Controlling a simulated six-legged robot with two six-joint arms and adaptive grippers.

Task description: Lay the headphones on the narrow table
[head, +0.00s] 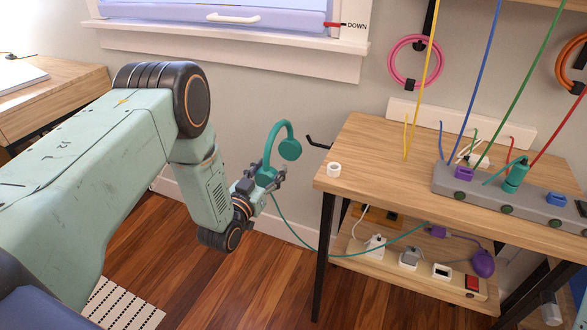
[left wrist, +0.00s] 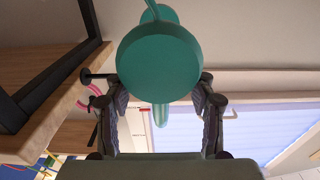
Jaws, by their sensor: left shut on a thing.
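The teal headphones (head: 289,149) are held up in the air, left of the narrow wooden table (head: 352,152), with their curved band upward. My left gripper (head: 266,178) is shut on the lower ear cup. In the left wrist view a round teal ear cup (left wrist: 160,62) sits between the two dark fingers of the left gripper (left wrist: 162,98). A thin teal cable (head: 293,232) hangs from the headphones and runs toward the table's lower shelf. My right gripper is in neither view.
A white roll (head: 334,169) stands near the table's left edge. A grey power strip (head: 480,196) with plugs and hanging coloured cords fills the right part. The tabletop between them is mostly bare. A black hook (head: 318,143) juts out beside the table. The lower shelf (head: 390,262) holds several plugs.

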